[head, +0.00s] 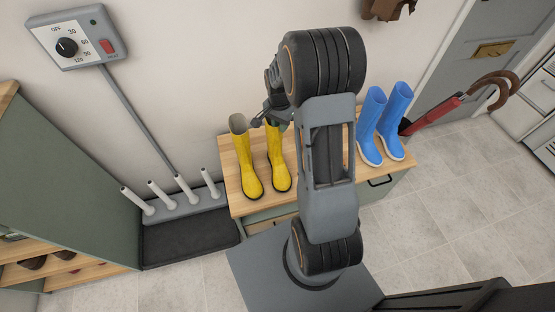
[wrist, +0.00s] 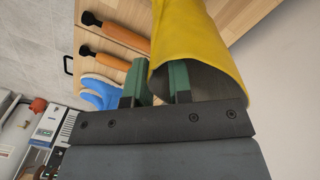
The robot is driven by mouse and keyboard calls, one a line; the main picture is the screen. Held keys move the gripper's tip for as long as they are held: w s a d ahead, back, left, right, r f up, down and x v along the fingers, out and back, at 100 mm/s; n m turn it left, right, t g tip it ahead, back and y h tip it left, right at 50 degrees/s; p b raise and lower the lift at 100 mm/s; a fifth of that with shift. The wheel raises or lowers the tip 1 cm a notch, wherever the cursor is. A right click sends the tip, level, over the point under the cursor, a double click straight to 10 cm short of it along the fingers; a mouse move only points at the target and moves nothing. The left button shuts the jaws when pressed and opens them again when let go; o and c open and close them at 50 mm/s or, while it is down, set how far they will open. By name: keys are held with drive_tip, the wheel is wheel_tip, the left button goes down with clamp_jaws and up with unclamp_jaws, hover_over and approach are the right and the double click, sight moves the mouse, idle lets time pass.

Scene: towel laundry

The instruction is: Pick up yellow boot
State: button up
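Two yellow boots stand upright on a wooden bench top (head: 237,187). The left yellow boot (head: 245,160) is free of my gripper. My gripper (head: 275,114) is at the top of the right yellow boot (head: 279,165) and partly hides its rim. In the wrist view the yellow boot (wrist: 197,38) has its dark opening towards the camera. My gripper's green fingers (wrist: 161,82) are apart, one inside the opening and one outside, with the boot wall between them. A gap shows between the inner finger and the wall.
Blue boots (head: 372,125) stand at the right of the bench. Two orange-handled tools (wrist: 123,35) lie on the bench in the wrist view. A boot rack with pale pegs (head: 160,193) stands left of the bench. A red umbrella (head: 432,115) leans at the right.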

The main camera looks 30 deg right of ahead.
clamp_jaws()
idle(0.9)
